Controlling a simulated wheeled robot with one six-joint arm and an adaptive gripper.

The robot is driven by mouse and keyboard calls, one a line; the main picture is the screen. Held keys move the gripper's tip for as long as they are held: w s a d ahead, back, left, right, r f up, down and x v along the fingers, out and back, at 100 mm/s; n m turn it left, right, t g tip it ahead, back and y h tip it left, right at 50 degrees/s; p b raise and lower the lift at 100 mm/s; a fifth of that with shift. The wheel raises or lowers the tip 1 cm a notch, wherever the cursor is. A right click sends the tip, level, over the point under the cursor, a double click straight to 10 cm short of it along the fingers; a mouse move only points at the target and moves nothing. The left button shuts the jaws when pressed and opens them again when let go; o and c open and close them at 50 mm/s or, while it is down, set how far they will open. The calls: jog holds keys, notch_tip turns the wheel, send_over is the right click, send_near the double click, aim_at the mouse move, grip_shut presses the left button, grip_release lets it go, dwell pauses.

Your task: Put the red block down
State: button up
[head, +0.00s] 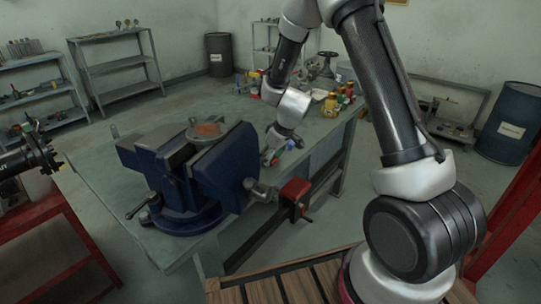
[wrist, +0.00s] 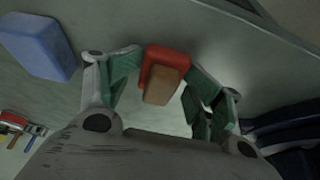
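The red block (wrist: 165,66) shows in the wrist view between the green-padded fingertips of my gripper (wrist: 167,66). Both fingertips meet its sides, and its near face looks orange-brown. I cannot tell whether its underside touches the grey bench top. In the head view my gripper (head: 281,143) is low over the bench's right part, beside the large blue vise. The block is too small there to make out clearly.
A blue block (wrist: 40,46) lies left of my gripper in the wrist view. The big blue vise (head: 190,180) stands on the workbench (head: 95,170). Small coloured items (head: 335,102) and a valve handwheel (head: 326,60) are at the bench's far end. A red-topped fixture (head: 296,189) is at the near edge.

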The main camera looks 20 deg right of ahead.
jog(key=shift+s+d+f, duration=0.1)
jog(key=shift+s+f, duration=0.05)
jog(key=shift+s, duration=0.05)
jog(key=shift+r, duration=0.2)
jog(key=s+d+r+m, duration=0.1)
jog(key=s+d+r, duration=0.2)
jog(key=s+r, duration=0.35)
jog(key=s+d+r+m, duration=0.15)
jog(key=s+r, duration=0.25)
jog(key=r, duration=0.6)
jog(key=s+d+r, duration=0.3)
jog(key=s+r, duration=0.2)
jog(key=r, duration=0.3)
jog(key=s+d+r+m+h, duration=0.1)
jog(key=s+d+r+m, duration=0.1)
jog(key=s, duration=0.7)
jog(key=s+d+r+m+h, duration=0.1)
jog(key=s+d+r+m, duration=0.1)
jog(key=s+d, duration=0.3)
jog(key=s, duration=0.3)
jog(key=shift+s+r+m+h, duration=0.35)
jog(key=shift+s+r+h, duration=0.05)
jog(key=shift+o, duration=0.5)
